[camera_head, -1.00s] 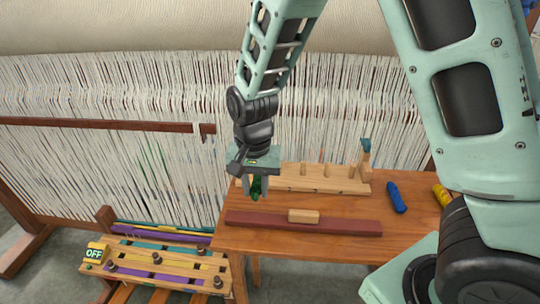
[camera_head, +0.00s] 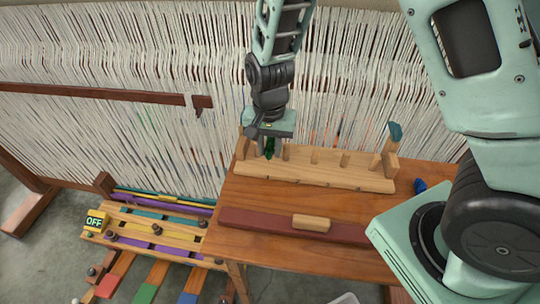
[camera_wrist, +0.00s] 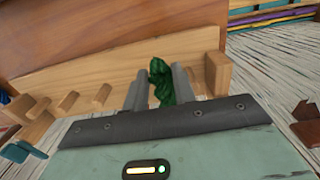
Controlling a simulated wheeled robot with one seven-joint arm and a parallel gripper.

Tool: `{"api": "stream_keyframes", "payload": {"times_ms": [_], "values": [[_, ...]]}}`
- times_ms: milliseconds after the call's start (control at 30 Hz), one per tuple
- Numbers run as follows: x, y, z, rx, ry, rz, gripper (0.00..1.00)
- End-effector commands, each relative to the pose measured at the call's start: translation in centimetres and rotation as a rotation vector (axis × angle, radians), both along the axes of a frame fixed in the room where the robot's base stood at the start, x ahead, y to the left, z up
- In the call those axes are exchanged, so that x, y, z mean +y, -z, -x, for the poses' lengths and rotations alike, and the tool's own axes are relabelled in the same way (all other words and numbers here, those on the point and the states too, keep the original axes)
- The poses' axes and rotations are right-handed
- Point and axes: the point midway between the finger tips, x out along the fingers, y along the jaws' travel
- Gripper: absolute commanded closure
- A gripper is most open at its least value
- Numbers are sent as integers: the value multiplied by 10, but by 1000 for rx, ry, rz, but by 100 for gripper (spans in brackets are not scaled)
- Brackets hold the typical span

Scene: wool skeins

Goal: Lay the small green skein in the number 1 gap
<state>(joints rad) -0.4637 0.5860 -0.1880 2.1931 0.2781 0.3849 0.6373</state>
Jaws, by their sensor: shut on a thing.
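My gripper (camera_head: 268,150) is shut on the small green skein (camera_head: 270,147), which stands roughly upright between the two fingers. In the wrist view the skein (camera_wrist: 160,82) shows between the fingers, its lower part hidden behind the gripper body. The light wooden rack (camera_head: 310,178) has a row of pegs with gaps between them. My gripper is at the rack's left end, between the left end post (camera_head: 242,147) and the first peg (camera_head: 285,152). I cannot read gap numbers, nor tell whether the skein touches the rack.
The rack stands on a wooden table (camera_head: 265,250) before the loom threads. A dark red bar (camera_head: 260,218) with a small wooden block (camera_head: 311,223) lies in front. A blue skein (camera_head: 420,186) lies to the right. A pedal frame with an OFF sign (camera_head: 96,219) is at lower left.

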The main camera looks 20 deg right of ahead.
Motion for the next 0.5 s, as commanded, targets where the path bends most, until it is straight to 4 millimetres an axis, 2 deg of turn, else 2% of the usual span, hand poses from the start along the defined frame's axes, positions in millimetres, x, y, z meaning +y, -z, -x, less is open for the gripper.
{"api": "stream_keyframes", "payload": {"times_ms": [300,500], "values": [[0,40,0,1,0,0,95],[0,44,0,-2,0,-1,95]]}}
